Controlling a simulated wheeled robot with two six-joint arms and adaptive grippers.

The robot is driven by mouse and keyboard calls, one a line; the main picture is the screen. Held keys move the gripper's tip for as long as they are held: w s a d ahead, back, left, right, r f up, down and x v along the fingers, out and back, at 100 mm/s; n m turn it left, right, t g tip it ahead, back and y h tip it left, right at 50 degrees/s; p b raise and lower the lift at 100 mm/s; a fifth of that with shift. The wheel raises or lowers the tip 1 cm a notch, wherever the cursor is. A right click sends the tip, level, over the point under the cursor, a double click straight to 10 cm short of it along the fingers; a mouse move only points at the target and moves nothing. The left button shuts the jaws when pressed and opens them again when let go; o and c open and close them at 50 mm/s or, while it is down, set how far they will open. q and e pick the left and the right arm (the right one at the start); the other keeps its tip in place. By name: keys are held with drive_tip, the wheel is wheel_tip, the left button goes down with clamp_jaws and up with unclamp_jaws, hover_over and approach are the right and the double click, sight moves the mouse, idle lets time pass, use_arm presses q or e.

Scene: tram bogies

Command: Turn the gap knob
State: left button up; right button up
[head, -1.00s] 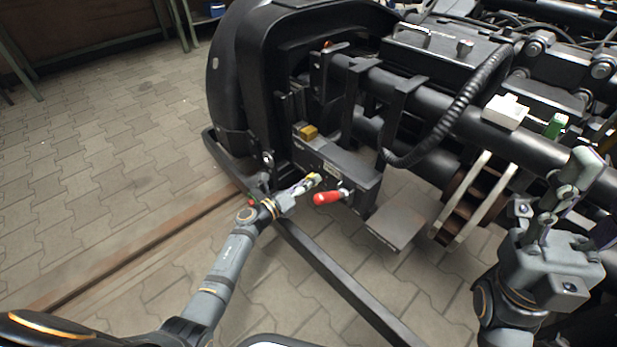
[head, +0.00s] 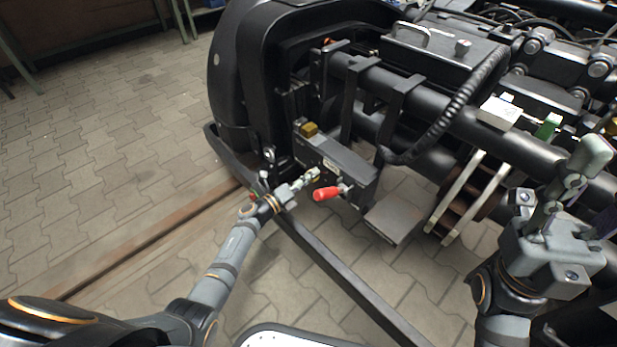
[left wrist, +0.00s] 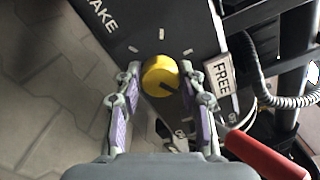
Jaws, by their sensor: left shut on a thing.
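The yellow gap knob (left wrist: 160,76) sits on the dark face of a box, with a dark pointer mark towards its lower right and light tick marks around it. My left gripper (left wrist: 160,80) has one finger on each side of the knob and is shut on it. In the head view my left gripper (head: 314,177) meets the box's front face, and its fingers hide most of the knob. My right gripper (head: 568,185) is raised at the right, away from the knob; its jaw opening is not clear.
A red-handled lever (head: 325,194) is close beside the left fingers; it also shows in the left wrist view (left wrist: 262,152). A FREE label (left wrist: 221,77) is beside the knob. A black frame bar (head: 335,272) runs below. Paved floor is free at left.

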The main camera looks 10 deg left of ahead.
use_arm(q)
drive_tip(key=o, duration=1.2)
drive_tip(key=shift+c, duration=0.2)
drive_tip(key=v, duration=1.2)
